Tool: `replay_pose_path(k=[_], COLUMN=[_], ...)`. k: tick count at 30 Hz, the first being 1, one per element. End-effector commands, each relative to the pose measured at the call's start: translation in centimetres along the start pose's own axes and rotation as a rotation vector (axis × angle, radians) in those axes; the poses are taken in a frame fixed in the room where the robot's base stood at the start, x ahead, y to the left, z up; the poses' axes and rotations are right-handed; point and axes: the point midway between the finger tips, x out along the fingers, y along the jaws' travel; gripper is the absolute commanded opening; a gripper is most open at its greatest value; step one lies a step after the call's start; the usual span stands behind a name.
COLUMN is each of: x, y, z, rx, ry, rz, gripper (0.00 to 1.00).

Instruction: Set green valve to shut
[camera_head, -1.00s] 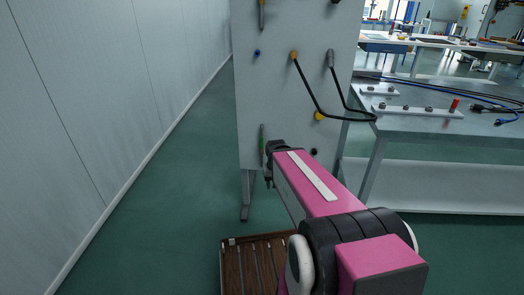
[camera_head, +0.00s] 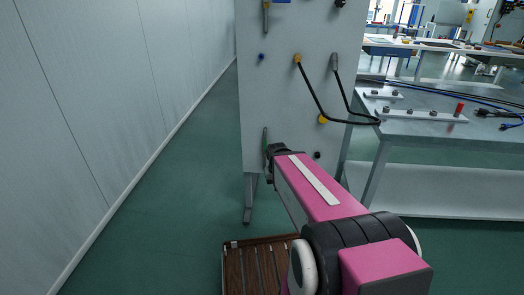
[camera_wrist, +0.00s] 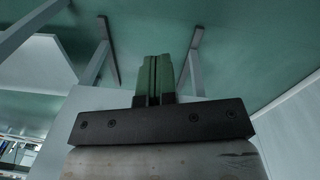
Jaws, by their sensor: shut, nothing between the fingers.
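The green valve (camera_head: 265,138) shows in the head view as a narrow upright handle, green low down, near the lower left edge of the pale panel. My gripper (camera_head: 269,174) is just below and beside it, low in front of the panel, and my wrist covers part of that area. I cannot tell whether the gripper touches the valve. In the wrist view my gripper's two fingers (camera_wrist: 153,78) are pressed together with nothing between them. The valve cannot be made out for certain there.
The panel (camera_head: 275,100) also carries a bent black cable (camera_head: 315,98), a yellow knob (camera_head: 323,119) and a blue knob (camera_head: 261,56). A grey workbench (camera_head: 430,125) stands to the right. A slatted wooden crate (camera_head: 237,268) is on the floor below. Floor at left is clear.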

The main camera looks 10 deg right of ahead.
Motion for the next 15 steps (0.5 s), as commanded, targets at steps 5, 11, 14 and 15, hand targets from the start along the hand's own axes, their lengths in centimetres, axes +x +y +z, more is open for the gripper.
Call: replay_pose_path(k=[5, 11, 14, 15], x=[1.6, 2.2, 2.0, 1.8], y=[-0.1, -1.0, -2.2, -2.9], z=[-3.7, -9.2, -12.3, -13.6], rx=[-0.069, -0.163, -0.208, -0.226], ry=[-0.023, -0.011, 0.022, 0.041], rz=[0.203, 0.533, 0.709, 0.780], gripper=[0.00, 0.00, 0.00, 0.00])
